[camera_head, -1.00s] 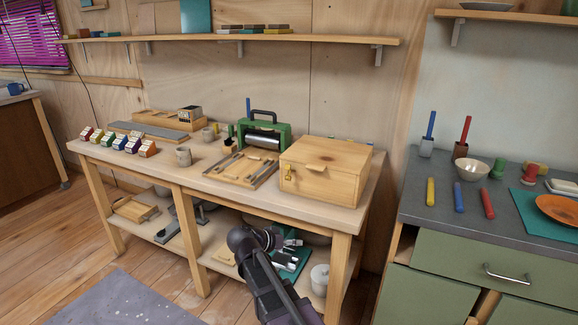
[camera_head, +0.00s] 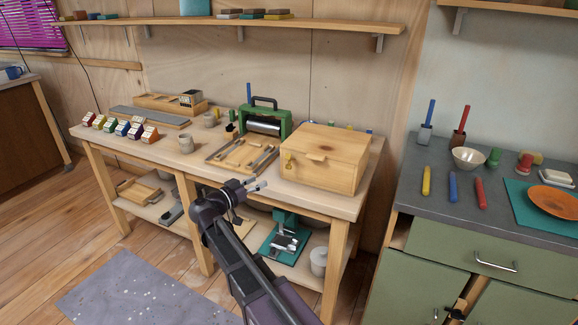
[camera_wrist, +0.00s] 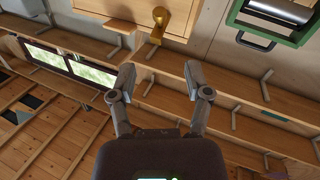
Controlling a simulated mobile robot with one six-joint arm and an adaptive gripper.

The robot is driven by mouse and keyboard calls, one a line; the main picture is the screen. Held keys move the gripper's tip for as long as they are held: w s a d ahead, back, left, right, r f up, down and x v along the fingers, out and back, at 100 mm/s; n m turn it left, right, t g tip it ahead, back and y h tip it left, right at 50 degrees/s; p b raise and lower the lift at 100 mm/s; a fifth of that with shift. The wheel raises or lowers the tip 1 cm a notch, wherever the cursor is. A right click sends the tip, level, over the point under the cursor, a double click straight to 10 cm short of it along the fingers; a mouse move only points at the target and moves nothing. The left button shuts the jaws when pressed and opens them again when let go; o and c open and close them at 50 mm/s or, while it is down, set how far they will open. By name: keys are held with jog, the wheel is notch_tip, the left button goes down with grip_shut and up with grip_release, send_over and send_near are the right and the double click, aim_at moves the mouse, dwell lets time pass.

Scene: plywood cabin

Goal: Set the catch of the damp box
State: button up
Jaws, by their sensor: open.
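The damp box is a closed pale wooden box (camera_head: 322,168) at the right end of the workbench. A small brass catch (camera_head: 288,161) sits on the left part of its front face. In the wrist view the catch (camera_wrist: 160,20) is large at the top, against the box's wood (camera_wrist: 112,13). Its exact setting is hard to tell. My gripper (camera_head: 257,184) is in front of the bench edge, left of and lower than the catch. In the wrist view its two fingers (camera_wrist: 165,82) are apart and empty, with the catch beyond them, not touched.
The lower shelf holds a teal device (camera_head: 283,240). A grey counter (camera_head: 430,205) is at the right.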

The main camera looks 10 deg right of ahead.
aim_at(287, 167)
jog(key=shift+d, duration=0.1)
jog(key=shift+x, duration=6.8)
jog(key=shift+w, duration=0.1)
grip_shut()
